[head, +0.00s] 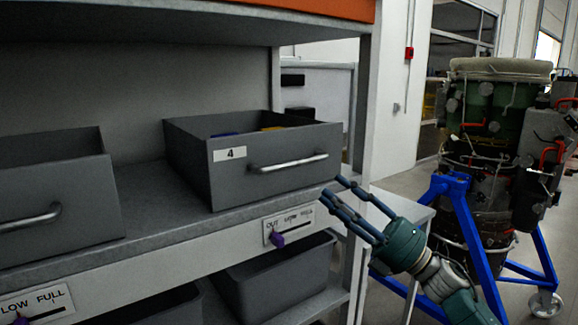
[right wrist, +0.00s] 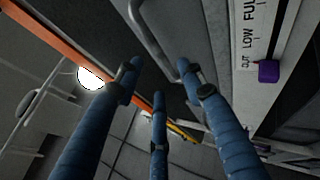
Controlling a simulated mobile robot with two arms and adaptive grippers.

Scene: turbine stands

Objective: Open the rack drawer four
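The grey drawer four (head: 285,178) sits on the upper shelf, with a white "4" label (head: 230,154) and a silver bar handle (head: 288,163) on its front. Its top is open, and blue and yellow items show inside. My right gripper (head: 332,187) is just below and right of the handle's right end, its blue fingers pointing up-left. In the right wrist view, the fingers (right wrist: 160,80) are spread with nothing between them, and the handle (right wrist: 153,38) lies ahead of them. The fingers look apart from the handle. My left gripper is in neither view.
Another grey drawer (head: 70,205) stands to the left on the same shelf. A level sign with a purple slider (head: 277,239) is on the shelf edge below drawer four. Grey bins (head: 275,285) are on the lower shelf. A turbine on a blue stand (head: 465,215) stands at right.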

